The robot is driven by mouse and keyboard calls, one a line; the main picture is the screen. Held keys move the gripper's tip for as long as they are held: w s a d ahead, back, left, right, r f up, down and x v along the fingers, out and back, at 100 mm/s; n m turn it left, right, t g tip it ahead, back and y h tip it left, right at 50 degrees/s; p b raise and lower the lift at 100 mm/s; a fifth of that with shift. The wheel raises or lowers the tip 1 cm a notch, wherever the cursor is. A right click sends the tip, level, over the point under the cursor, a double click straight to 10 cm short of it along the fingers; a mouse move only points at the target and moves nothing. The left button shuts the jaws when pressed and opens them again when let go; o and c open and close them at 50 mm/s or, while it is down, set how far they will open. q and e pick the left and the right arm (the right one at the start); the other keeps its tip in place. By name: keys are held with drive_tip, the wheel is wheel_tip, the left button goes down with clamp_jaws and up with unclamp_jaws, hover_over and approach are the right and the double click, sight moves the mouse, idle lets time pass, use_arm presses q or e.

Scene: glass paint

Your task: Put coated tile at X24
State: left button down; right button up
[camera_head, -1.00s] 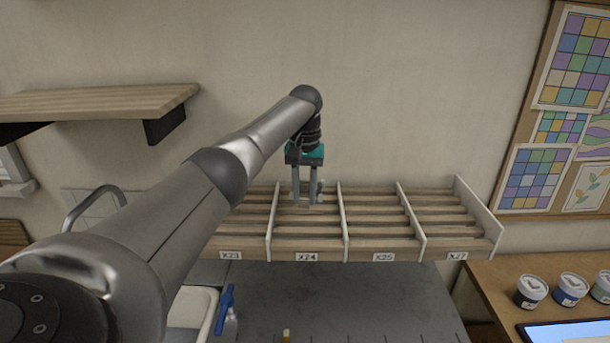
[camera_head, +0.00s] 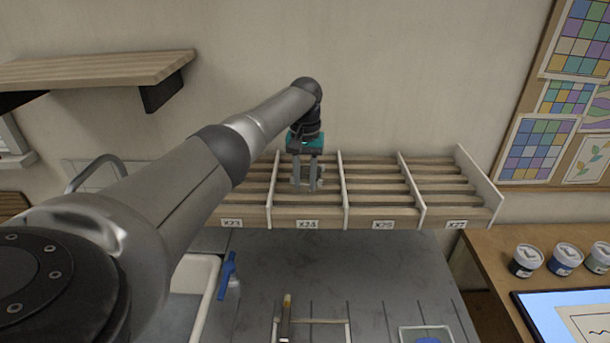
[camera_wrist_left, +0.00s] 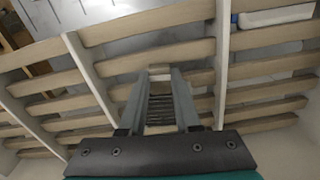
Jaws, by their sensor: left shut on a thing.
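My left gripper (camera_head: 304,188) points down into the rack compartment labelled X24 (camera_head: 307,224), low over its slats. Its fingers (camera_wrist_left: 160,78) are shut on a small pale piece, seemingly the coated tile (camera_wrist_left: 160,71), which shows only as a thin strip between the fingertips in the left wrist view. Most of the tile is hidden, and I cannot tell whether it touches the slats. The slatted wooden rack (camera_head: 384,224) has white dividers between the compartments X23, X24, X25 and X27. My right gripper is not in view.
White dividers stand close on both sides of my left gripper. A wooden shelf (camera_head: 95,70) juts from the wall at left. Several paint jars (camera_head: 527,261) stand at right.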

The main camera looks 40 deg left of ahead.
use_arm(q)
drive_tip(key=shift+f, duration=0.6)
idle(0.8)
drive_tip(key=shift+r, duration=0.15)
idle(0.5)
unclamp_jaws()
idle(0.6)
drive_tip(key=shift+r, duration=0.1)
drive_tip(key=shift+r, duration=3.9)
